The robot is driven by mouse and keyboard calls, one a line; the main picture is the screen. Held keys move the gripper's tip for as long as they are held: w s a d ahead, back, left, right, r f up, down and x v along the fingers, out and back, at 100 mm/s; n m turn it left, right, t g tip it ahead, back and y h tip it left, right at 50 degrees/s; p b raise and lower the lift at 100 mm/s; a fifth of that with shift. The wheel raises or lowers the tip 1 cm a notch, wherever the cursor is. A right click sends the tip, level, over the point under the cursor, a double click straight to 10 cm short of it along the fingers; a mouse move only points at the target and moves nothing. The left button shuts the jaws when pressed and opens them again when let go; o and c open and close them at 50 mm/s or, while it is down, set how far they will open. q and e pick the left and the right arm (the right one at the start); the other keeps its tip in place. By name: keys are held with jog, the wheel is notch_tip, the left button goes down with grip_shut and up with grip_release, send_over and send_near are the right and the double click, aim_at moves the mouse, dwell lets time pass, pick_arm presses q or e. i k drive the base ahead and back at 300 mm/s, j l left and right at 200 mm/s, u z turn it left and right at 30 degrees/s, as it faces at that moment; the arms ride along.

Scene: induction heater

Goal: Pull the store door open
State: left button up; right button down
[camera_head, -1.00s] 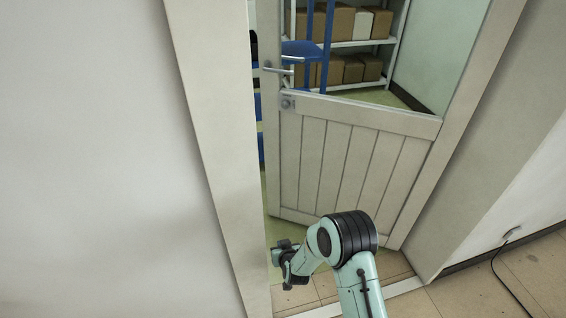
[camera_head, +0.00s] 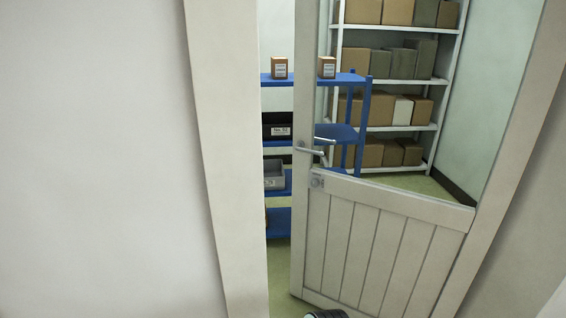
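The store door (camera_head: 362,240) is a pale panelled door with a large glass pane in its upper part. It stands ajar, with a gap between its left edge and the left side of the door frame (camera_head: 226,160). A lever handle (camera_head: 310,150) sits near the door's left edge, with a lock plate (camera_head: 317,181) below it. Only a small dark piece of my arm shows at the bottom edge, low in front of the door. Neither gripper is in view.
Through the gap and glass, a blue shelf unit (camera_head: 348,79) holds small boxes and bins. A white rack (camera_head: 398,76) with several cardboard boxes stands behind. A white wall (camera_head: 95,160) fills the left. The door frame's right post (camera_head: 505,150) stands at the right.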

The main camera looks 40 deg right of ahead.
aim_at(361, 249)
jog(key=l+u, duration=0.25)
jog(key=l, duration=0.3)
jog(key=k+l+u, duration=0.1)
jog(key=l+u, duration=0.15)
jog(key=l, duration=0.25)
jog(key=k+l, duration=0.1)
jog(key=l, duration=0.45)
jog(key=l+u, duration=0.15)
jog(key=l, duration=0.35)
jog(key=k, duration=0.05)
